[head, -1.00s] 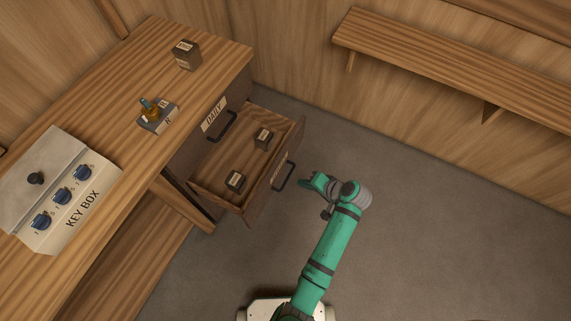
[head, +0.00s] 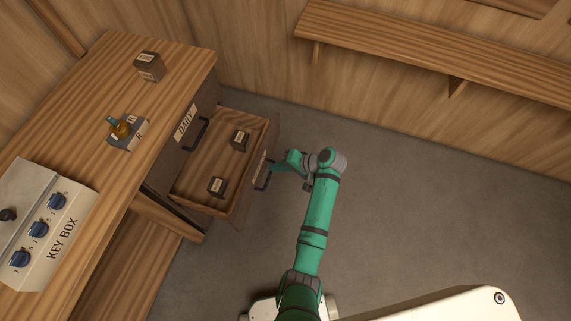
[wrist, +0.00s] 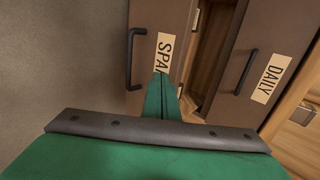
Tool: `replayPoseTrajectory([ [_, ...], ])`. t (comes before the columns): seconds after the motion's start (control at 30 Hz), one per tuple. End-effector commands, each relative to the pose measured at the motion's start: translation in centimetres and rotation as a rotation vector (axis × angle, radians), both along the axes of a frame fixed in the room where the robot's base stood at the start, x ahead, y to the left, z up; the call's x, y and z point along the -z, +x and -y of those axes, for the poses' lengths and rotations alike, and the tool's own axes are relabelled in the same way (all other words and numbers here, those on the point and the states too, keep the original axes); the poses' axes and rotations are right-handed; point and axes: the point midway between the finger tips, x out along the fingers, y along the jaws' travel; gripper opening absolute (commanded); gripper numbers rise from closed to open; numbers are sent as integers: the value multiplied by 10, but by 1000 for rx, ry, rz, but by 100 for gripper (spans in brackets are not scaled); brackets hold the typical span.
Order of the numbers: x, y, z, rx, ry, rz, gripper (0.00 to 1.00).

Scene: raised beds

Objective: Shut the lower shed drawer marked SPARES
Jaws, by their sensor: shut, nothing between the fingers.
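The lower drawer marked SPARES (head: 236,213) is pulled out from the bench in the head view, with two small dark labelled blocks (head: 240,139) (head: 217,187) inside. Its front carries a dark handle (head: 263,176). In the wrist view the drawer front (wrist: 151,20) shows its handle (wrist: 132,58) at left and a label (wrist: 164,52), partly hidden by my fingers. My gripper (head: 274,168) is shut and empty, its tips at the drawer front beside the handle. In the wrist view the gripper (wrist: 161,80) overlaps the label's end; I cannot tell whether it touches.
The upper drawer marked DAILY (head: 184,123) is shut above. The bench top (head: 165,85) holds a key box (head: 45,235), a grey block with a bottle-like piece (head: 127,132) and a labelled block (head: 150,66). A wall shelf (head: 420,55) is at right. The floor (head: 400,210) is clear.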

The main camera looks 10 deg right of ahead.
Motion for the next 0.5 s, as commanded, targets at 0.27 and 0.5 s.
replayPoseTrajectory([
  [0.27, 7, 19, -32, -2, 0, 1, 0],
  [0.5, 6, 24, -41, -1, -1, 1, 0],
])
